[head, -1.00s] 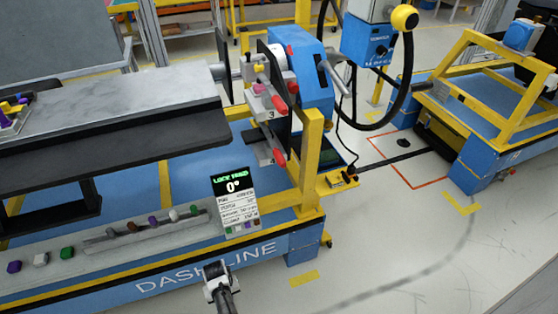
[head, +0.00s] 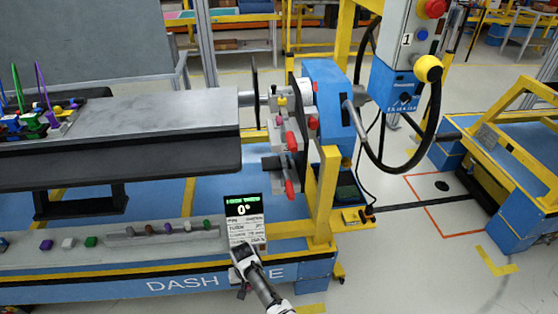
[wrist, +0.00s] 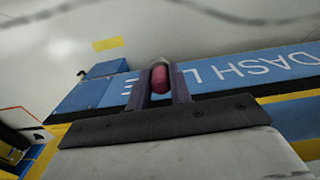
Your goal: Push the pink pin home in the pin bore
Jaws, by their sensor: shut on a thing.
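The pink pin (wrist: 160,78) shows in the wrist view, held between the two fingers of my gripper (wrist: 160,84). My gripper (head: 244,262) is in front of the bench rail, just below the display card, in the head view; the pin cannot be made out there. The grey clamp fixture (head: 286,140) with red handles is above and to the right of my gripper, well apart from it. A small pink part (head: 278,120) sits on that fixture. I cannot make out the pin bore.
The display card (head: 243,212) reads 0° with small green text above. A yellow post (head: 328,190) stands right of the fixture. Several coloured knobs lie along the front rail. The floor at the right is partly clear.

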